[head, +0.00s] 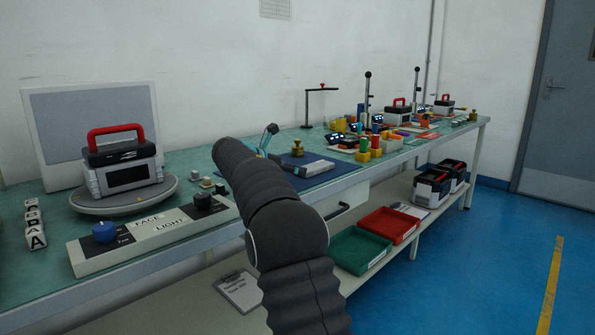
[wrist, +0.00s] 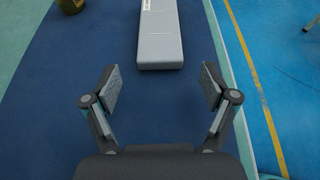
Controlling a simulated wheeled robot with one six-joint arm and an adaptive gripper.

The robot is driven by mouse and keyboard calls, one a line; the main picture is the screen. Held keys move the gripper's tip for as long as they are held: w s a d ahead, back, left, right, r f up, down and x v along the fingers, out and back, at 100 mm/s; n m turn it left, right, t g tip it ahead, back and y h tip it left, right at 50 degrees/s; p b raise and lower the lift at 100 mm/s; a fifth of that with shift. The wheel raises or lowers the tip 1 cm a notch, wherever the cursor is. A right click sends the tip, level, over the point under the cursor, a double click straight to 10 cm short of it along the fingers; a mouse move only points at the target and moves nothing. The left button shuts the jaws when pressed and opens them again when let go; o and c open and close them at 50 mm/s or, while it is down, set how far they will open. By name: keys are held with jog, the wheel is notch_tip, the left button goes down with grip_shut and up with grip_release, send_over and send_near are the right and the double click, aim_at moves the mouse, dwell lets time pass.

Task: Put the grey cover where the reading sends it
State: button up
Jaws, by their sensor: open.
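The grey cover (head: 308,168), a long light-grey block, lies on a dark blue mat (head: 318,178) on the bench. In the wrist view the cover (wrist: 160,40) points away from me, with its near end just ahead of my gripper. A small pale label shows near its far end. My gripper (wrist: 160,86) is open and empty above the mat, with its two fingers to either side of the cover's line. In the head view my dark arm hides part of the bench. Small dark displays (head: 336,139) stand farther along; their readings are too small to read.
A grey tester with a red handle (head: 122,160) stands on a round turntable at left, behind a panel with FACE and LIGHT knobs (head: 150,235). A brass weight (head: 297,148) stands near the cover. Green (head: 360,250) and red (head: 389,225) trays sit on the lower shelf.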

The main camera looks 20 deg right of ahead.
jog(key=v, duration=0.8)
jog(key=shift+a, duration=0.15)
jog(key=s+m+y, duration=0.1)
jog(key=s, duration=0.2)
jog(key=s+m+y, duration=0.1)
jog(key=s, duration=0.2)
jog(key=s+m, duration=0.2)
jog(key=s, duration=0.1)
jog(key=shift+s+a+y, duration=0.3)
jog(key=shift+a+y, duration=0.1)
jog(key=s+a+f+m+y, duration=0.3)
jog(key=s+a+f+m, duration=0.1)
jog(key=s, duration=0.8)
jog(key=s+a+f+m+y, duration=0.3)
jog(key=s+f+m, duration=0.4)
jog(key=s, duration=0.5)
jog(key=s+a+f+m+t+y, duration=0.1)
jog(key=s+a+f+m+y, duration=0.2)
jog(key=s, duration=0.9)
notch_tip(320, 180, down, 3)
jog(key=a+m, duration=0.2)
jog(key=m, duration=0.2)
jog(key=shift+s+f+y, duration=0.2)
jog(key=shift+s+y, duration=0.15)
jog(key=shift+y, duration=0.05)
